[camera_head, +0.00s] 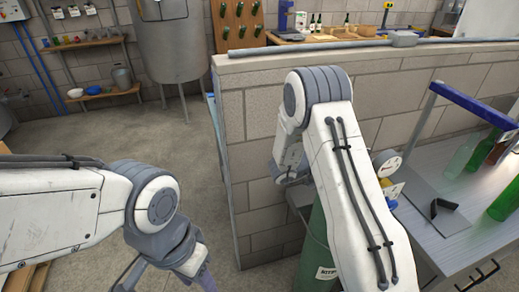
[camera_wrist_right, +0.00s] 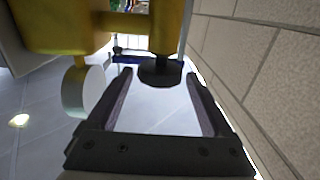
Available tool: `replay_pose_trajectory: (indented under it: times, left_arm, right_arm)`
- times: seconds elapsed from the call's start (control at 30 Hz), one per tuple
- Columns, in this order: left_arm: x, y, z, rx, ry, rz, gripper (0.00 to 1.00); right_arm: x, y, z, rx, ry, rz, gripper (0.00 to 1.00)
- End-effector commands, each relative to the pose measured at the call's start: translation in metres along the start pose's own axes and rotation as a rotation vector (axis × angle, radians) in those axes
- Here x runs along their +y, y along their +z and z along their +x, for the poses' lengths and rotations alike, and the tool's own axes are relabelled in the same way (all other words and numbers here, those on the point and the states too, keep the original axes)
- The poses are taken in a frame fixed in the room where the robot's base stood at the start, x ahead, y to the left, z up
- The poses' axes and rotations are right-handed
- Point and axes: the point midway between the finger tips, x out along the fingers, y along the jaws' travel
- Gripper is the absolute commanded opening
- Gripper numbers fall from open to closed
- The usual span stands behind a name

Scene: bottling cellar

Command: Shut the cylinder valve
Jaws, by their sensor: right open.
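The green gas cylinder (camera_head: 318,262) stands by the block wall, largely hidden behind my right arm. A round gauge (camera_head: 386,162) and a bit of yellow valve fitting (camera_head: 392,188) show right of that arm. In the right wrist view the yellow valve body (camera_wrist_right: 60,25) fills the upper left, with a pale round part (camera_wrist_right: 83,92) below it. A dark round knob (camera_wrist_right: 160,72) sits between the tips of my open right gripper (camera_wrist_right: 160,78); contact cannot be made out. The right fingers are hidden in the head view.
The block wall (camera_head: 250,140) runs close beside the right gripper. A workbench (camera_head: 450,245) with green bottles (camera_head: 462,155) and a blue-topped frame (camera_head: 470,103) stands at right. Open floor (camera_head: 195,150) lies left of the wall, with a steel tank (camera_head: 172,45) behind.

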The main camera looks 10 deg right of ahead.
Motion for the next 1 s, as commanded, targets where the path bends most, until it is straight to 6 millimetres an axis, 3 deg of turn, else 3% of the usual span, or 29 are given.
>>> replay_pose_trajectory:
  times: [0.03, 0.4, 0.67, 1.0]
  left_arm:
    - [-0.001, 0.001, 0.009, -0.001, 0.000, 0.000, 0.50]
    - [-0.002, 0.002, 0.030, -0.001, 0.000, 0.000, 0.50]
    - [-0.002, 0.002, 0.033, 0.000, 0.000, 0.000, 0.50]
    - [-0.003, 0.002, 0.040, 0.000, 0.000, 0.000, 0.50]
  right_arm:
    - [-0.001, 0.004, -0.011, 0.000, -0.005, 0.002, 0.85]
    - [-0.003, 0.003, -0.084, -0.007, -0.011, 0.005, 0.85]
    - [-0.049, 0.009, -0.106, -0.172, -0.269, 0.070, 0.85]
    - [-0.092, 0.014, -0.158, -0.358, -0.567, 0.094, 0.85]
